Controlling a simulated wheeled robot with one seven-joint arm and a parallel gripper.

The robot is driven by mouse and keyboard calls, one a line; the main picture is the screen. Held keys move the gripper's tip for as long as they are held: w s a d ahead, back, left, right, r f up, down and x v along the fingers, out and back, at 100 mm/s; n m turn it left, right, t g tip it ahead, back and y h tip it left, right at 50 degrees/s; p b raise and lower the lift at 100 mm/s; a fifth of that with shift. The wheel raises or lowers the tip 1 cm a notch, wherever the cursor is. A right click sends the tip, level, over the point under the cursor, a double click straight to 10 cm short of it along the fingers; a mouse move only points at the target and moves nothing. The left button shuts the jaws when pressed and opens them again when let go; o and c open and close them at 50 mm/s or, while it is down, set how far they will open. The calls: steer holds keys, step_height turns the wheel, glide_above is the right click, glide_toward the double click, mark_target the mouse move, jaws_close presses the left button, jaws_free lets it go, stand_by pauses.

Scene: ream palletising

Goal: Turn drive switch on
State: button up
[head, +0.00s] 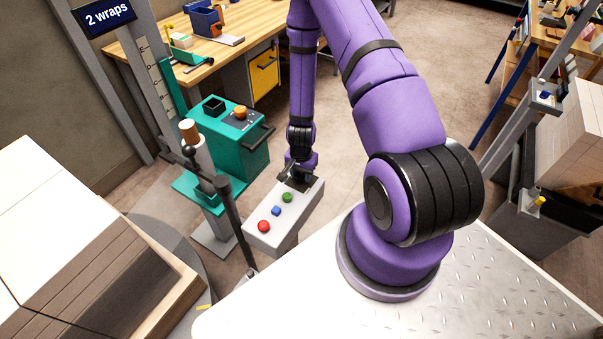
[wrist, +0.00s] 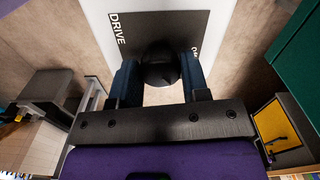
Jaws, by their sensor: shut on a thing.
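The drive switch is a round black knob (wrist: 160,65) on a dark plate (wrist: 188,30) lettered "DRIVE" in the wrist view. My gripper (wrist: 160,78) is shut on the knob, one blue-grey finger on each side of it. The second label on the plate is partly hidden by a finger, so I cannot read the switch's setting. In the head view my gripper (head: 297,178) is at the far end of the pale control box (head: 262,226), and the knob is hidden there. Red, blue and green buttons (head: 276,211) sit on the box's top.
A teal wrapping machine (head: 228,150) with a film roll stands left of the box. A sign (head: 108,15) reads "2 wraps". A pallet (head: 185,295) with a wrapped stack (head: 75,245) is at lower left. A wooden workbench (head: 150,60) stands behind.

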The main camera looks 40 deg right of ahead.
mark_target(301, 174)
steer(key=m, duration=0.7)
steer(key=shift+w, duration=0.1)
stand_by(0.5)
steer(key=o, duration=0.9)
steer(key=shift+o, duration=0.2)
steer(key=shift+r, duration=0.1)
step_height(301, 174, up, 11)
steer(key=shift+f, duration=0.2)
stand_by(0.3)
